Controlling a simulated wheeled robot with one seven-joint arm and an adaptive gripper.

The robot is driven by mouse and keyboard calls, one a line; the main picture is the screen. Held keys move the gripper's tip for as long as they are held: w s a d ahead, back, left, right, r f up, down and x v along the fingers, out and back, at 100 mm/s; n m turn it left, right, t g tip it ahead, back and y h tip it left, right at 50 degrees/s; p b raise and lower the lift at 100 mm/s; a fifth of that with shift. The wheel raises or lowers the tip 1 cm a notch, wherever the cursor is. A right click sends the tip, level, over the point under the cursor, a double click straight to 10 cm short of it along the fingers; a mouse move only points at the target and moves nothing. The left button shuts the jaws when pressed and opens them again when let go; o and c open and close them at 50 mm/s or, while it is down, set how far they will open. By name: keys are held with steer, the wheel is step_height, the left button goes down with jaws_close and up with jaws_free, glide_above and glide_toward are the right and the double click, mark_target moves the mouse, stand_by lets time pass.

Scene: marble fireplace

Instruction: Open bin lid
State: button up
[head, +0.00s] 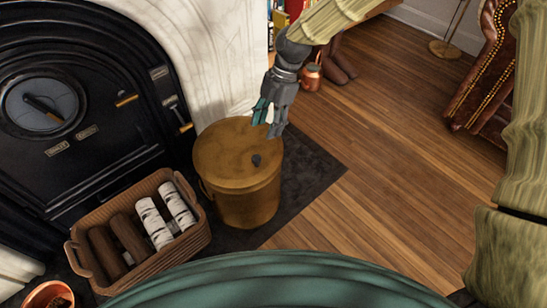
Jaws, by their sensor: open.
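A round brass-coloured bin (247,205) stands upright on a dark hearth mat in front of the fireplace. Its flat lid (222,152) is shut on top, with a small dark knob (256,160) right of the lid's middle.
A wicker basket (197,240) of logs stands left of the bin. The black fireplace (85,120) and white marble surround (215,50) are behind. A copper pot (311,78) stands behind my gripper. A leather chair (482,80) is far right. Wooden floor (390,150) is clear.

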mark_target(256, 157)
steer(key=b+x, duration=0.4)
steer(key=x, duration=0.6)
steer(key=shift+f, duration=0.35)
steer(key=shift+s, duration=0.1)
jaws_close()
steer(key=shift+a, duration=0.1)
